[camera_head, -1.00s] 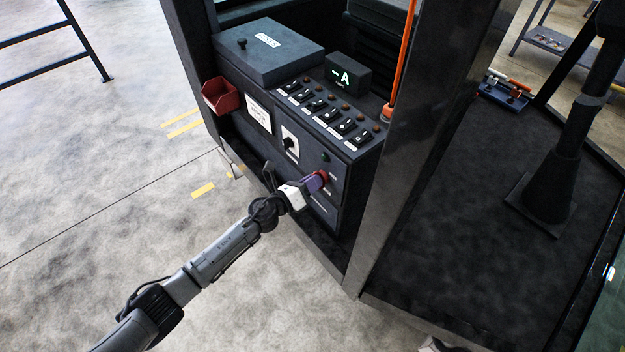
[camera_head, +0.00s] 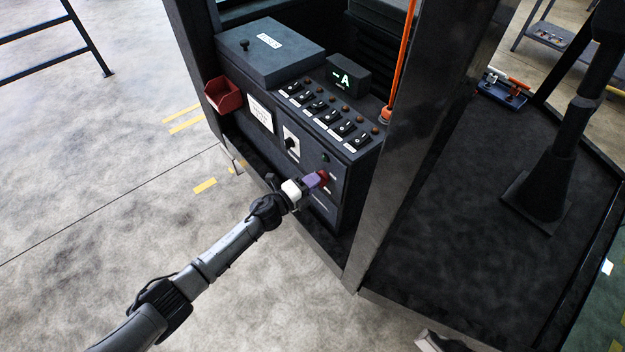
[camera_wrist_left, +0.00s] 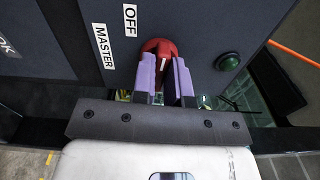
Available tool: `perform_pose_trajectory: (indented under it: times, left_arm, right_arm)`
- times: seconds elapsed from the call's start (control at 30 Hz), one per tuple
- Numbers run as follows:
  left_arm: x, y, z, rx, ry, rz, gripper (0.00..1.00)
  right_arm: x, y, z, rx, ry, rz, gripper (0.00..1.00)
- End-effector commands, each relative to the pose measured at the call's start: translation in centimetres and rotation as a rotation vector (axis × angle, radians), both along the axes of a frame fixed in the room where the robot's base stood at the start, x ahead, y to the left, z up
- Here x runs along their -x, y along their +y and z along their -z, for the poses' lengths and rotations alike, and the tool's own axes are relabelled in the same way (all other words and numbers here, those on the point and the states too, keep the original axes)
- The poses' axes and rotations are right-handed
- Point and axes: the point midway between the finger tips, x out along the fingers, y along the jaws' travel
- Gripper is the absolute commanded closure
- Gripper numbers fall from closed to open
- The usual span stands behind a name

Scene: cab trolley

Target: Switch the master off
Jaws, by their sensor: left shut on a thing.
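The master switch is a red rotary knob (camera_head: 324,177) low on the front of the dark control panel (camera_head: 334,199). My left gripper (camera_head: 318,180) reaches it from the front left, its purple fingers at the knob. In the left wrist view the red knob (camera_wrist_left: 158,47) sits between the two purple fingers of the left gripper (camera_wrist_left: 165,80), which are closed on its grip. A white line marks the grip. The "OFF" label (camera_wrist_left: 130,20) and the "MASTER" label (camera_wrist_left: 103,46) are on the panel to the left of the knob. My right gripper is not in view.
A green lamp (camera_head: 325,157) sits beside the knob, and a black selector on a white plate (camera_head: 291,144) is further left. A row of toggle switches (camera_head: 329,116) tops the desk. A red bin (camera_head: 222,95) hangs at the left. A dark post (camera_head: 410,130) stands to the right.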

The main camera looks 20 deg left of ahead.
Motion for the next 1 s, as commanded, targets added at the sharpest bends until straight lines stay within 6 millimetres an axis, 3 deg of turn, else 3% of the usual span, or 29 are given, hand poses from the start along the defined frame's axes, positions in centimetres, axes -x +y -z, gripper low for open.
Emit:
perform_pose_trajectory:
  times: [0.77, 0.8, 1.0]
  left_arm:
    - [0.00, 0.00, 0.06, 0.078, 0.043, 0.000, 1.00]
    - [0.00, 0.00, 0.06, 0.078, 0.043, 0.000, 0.83]
    - [0.00, 0.00, 0.06, 0.076, 0.042, 0.000, 0.64]
  right_arm:
    - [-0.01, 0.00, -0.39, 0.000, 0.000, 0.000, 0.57]
    - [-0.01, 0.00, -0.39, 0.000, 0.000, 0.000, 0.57]
    - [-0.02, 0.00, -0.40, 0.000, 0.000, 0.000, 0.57]
